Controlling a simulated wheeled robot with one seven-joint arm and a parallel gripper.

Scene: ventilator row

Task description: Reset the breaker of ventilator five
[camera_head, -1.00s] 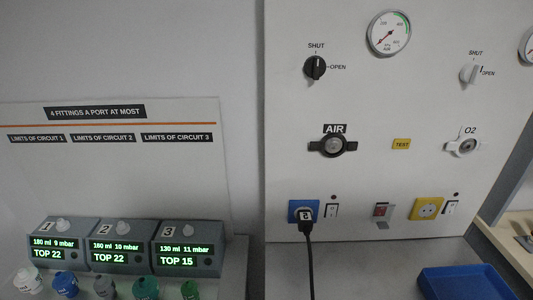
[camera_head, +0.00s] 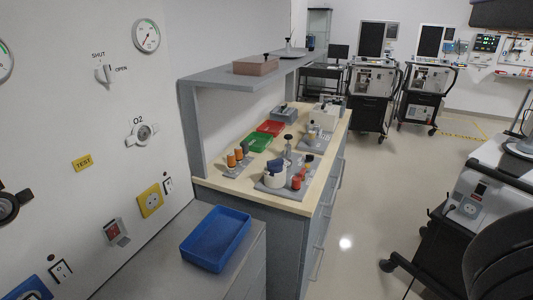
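Two machines on wheeled carts that look like ventilators, a nearer one (camera_head: 373,84) and one to its right (camera_head: 428,80), stand at the back. Their numbers and any breakers are too small to read, so I cannot tell whether either is ventilator five. Another pale unit with a round socket (camera_head: 474,207) is at the right, partly behind a black chair. My gripper is not in view.
A wall panel with gauges, an O2 outlet (camera_head: 143,133) and a yellow socket (camera_head: 150,200) fills the left. A blue tray (camera_head: 216,238) sits on a grey counter. A wooden-topped bench (camera_head: 330,165) stands mid-view. The black chair (camera_head: 503,258) is right; open floor (camera_head: 375,195) lies between.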

